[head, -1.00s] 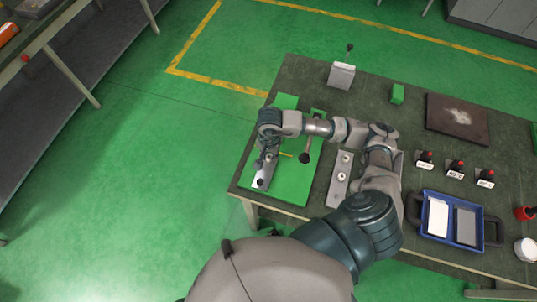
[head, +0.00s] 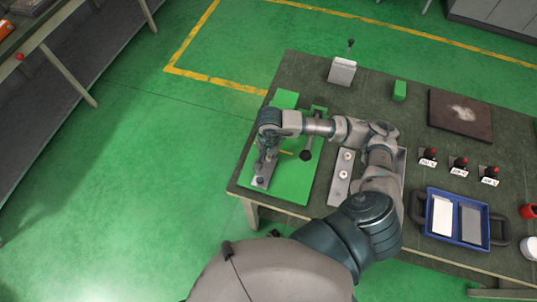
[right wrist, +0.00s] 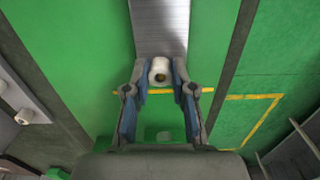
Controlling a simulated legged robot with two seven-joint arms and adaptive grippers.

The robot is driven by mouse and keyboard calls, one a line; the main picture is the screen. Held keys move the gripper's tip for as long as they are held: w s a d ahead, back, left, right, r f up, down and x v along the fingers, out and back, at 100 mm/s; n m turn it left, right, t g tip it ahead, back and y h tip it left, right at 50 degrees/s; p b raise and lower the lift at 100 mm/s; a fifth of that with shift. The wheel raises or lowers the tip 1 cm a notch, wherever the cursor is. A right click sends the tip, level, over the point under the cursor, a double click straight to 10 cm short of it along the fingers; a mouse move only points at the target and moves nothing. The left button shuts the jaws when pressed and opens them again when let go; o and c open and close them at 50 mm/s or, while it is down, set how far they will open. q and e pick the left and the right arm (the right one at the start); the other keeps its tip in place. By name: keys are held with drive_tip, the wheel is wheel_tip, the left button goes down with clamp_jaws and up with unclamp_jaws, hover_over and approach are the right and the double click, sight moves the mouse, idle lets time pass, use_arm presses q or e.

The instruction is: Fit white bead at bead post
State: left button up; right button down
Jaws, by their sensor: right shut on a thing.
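My right gripper (right wrist: 161,84) is shut on a white bead (right wrist: 160,71), which sits between its fingertips in the right wrist view. The bead is over or at a grey metal strip (right wrist: 160,25) on a green board. In the head view my right gripper (head: 265,165) is low over the metal strip (head: 262,184) at the left of the table; the bead is hidden there. A dark knob-like piece shows near the strip's front end. I cannot make out the bead post or whether the bead touches it. My left gripper is not in view.
The green board (head: 293,188) carries a black-knobbed lever (head: 305,154). Another metal plate (head: 340,183) with white beads lies right of it, near my arm. A blue tray (head: 455,238) and several red-knobbed switches stand farther right. The table's left edge is close by.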

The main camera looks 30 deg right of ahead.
drive_tip(key=shift+f+b, duration=0.3)
drive_tip(key=shift+f, duration=0.1)
drive_tip(key=c, duration=0.9)
unclamp_jaws()
drive_tip(key=shift+d+r, duration=0.1)
wheel_tip(320, 180, up, 12)
drive_tip(key=shift+d+f, duration=0.1)
